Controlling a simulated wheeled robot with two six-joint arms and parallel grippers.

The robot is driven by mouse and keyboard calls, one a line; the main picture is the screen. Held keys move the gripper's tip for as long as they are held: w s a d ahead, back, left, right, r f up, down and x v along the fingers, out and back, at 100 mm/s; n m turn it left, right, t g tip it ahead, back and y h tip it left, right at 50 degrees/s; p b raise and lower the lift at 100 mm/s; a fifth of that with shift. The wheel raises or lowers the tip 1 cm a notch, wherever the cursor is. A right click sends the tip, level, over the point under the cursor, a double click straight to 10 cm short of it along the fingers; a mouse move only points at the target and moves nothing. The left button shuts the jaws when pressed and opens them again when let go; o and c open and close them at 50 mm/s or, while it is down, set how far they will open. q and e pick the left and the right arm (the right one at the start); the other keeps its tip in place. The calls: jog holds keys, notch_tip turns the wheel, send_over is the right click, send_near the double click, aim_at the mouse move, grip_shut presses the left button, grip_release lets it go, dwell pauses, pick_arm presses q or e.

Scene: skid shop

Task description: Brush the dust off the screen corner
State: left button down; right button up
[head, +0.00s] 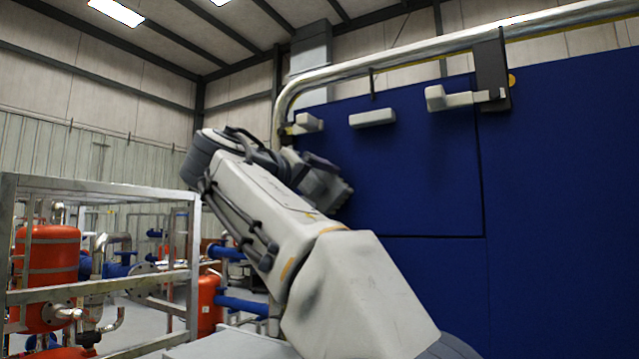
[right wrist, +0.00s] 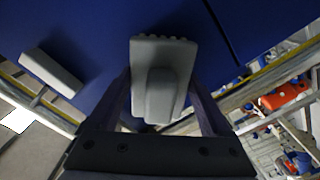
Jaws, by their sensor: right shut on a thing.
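My right gripper (right wrist: 160,85) is shut on a grey brush (right wrist: 165,50) with a notched far edge, as the right wrist view shows. The brush handle lies between the two dark fingers. In the head view my right gripper (head: 318,180) is at the end of the arm, in front of the left part of a large dark blue panel (head: 425,190). Its shape is dark there and the brush is hard to tell apart from it. I cannot tell whether the brush touches the panel. No dust shows clearly. My left gripper is not in view.
A pale block (head: 372,118) and a pale bracket (head: 455,100) stick out along the panel's upper part. A shiny pipe (head: 400,58) runs above. At the left, a metal frame (head: 100,190) stands by red tanks (head: 45,260) and blue pipes.

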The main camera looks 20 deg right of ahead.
aim_at(306, 183)
jog(key=shift+b+v, duration=0.3)
jog(key=shift+v, duration=2.6)
jog(key=shift+v, duration=1.5)
